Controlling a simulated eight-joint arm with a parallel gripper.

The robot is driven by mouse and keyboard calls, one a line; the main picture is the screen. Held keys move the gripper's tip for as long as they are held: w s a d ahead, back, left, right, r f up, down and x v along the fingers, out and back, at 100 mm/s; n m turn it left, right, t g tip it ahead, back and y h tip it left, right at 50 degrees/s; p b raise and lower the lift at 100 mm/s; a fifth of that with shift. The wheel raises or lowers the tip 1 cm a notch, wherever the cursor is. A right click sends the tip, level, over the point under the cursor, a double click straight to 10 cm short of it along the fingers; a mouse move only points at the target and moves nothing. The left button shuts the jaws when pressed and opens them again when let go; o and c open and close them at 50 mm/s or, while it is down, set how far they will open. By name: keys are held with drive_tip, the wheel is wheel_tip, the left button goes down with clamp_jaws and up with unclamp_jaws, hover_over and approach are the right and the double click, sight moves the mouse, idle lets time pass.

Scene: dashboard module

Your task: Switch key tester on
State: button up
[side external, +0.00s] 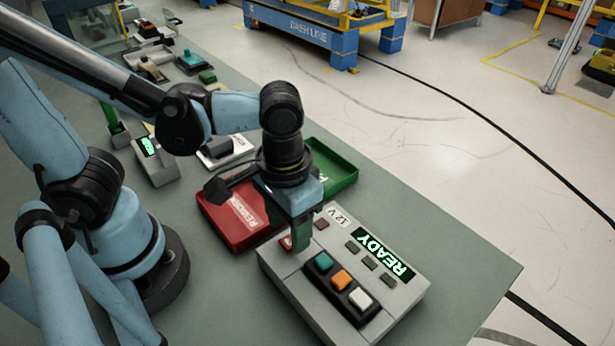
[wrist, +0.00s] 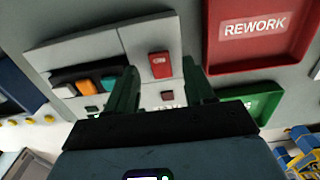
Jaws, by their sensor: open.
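The grey box that I take for the key tester (side external: 300,298) sits near the table's front right. Its green display (side external: 383,252) reads READY. A red rocker switch (wrist: 159,65) is set in its panel; in the side view it (side external: 287,243) is partly hidden by my gripper. A small dark red square (side external: 321,224), also in the wrist view (wrist: 167,95), sits beside a 12 V label (side external: 339,217). My gripper (wrist: 160,68) is open and empty, pointing down, with its green fingers either side of the switch. Contact with the panel cannot be told.
Teal (side external: 323,261), orange (side external: 340,279) and white (side external: 360,298) buttons are on the same box. A red REWORK tray (side external: 213,218) and a green tray (side external: 343,172) stand close behind my gripper. Table to the box's right is clear.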

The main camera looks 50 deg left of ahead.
drive_tip(key=shift+f, duration=1)
drive_tip(key=shift+c, duration=0.3)
